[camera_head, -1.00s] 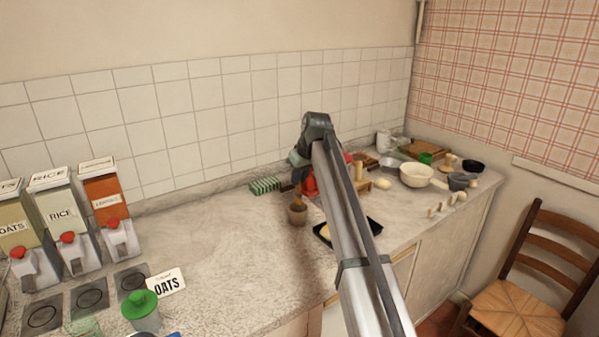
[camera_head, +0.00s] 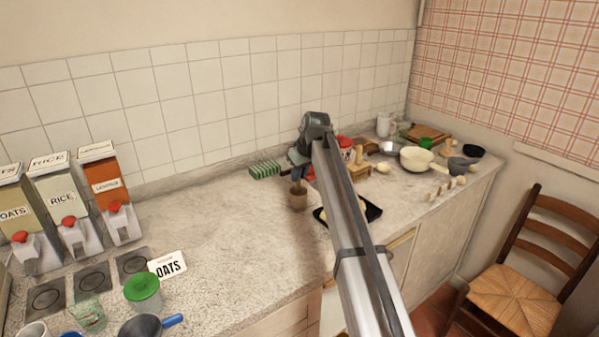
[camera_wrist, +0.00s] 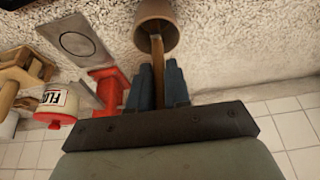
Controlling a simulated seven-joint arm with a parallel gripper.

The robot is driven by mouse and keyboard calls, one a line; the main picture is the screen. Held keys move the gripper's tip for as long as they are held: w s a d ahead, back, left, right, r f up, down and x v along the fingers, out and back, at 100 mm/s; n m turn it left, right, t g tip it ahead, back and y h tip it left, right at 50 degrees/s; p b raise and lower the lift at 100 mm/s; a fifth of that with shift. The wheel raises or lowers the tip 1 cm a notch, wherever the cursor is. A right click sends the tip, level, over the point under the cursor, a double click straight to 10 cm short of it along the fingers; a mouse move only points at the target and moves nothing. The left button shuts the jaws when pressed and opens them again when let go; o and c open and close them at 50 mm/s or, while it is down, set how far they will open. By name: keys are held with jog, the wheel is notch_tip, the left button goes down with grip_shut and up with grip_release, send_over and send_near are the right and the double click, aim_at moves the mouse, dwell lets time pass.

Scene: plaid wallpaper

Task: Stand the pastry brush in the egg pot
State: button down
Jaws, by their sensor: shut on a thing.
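The egg pot (camera_head: 297,198) is a small brown cup on the counter, left of the dark tray. It also shows at the top of the wrist view (camera_wrist: 157,14). My gripper (camera_wrist: 159,88) is shut on the brown handle of the pastry brush (camera_wrist: 158,50). The brush's far end reaches into the pot's mouth in the wrist view. In the head view the brush (camera_head: 298,185) stands above the pot, roughly upright, below my gripper (camera_head: 298,170). The brush's end inside the pot is hidden, so I cannot tell whether it touches the bottom.
A dark tray (camera_head: 373,212) lies just right of the pot, partly behind my arm. A green-striped item (camera_head: 265,170) lies behind it. A red-lidded flour jar (camera_wrist: 52,103) and red scale (camera_wrist: 108,85) are close by. The counter left of the pot is clear.

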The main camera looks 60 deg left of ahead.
jog(key=c, duration=1)
grip_release()
jog(key=shift+d+r, duration=0.1)
jog(key=shift+r, duration=0.05)
jog(key=v, duration=1.3)
jog(key=shift+r, duration=0.25)
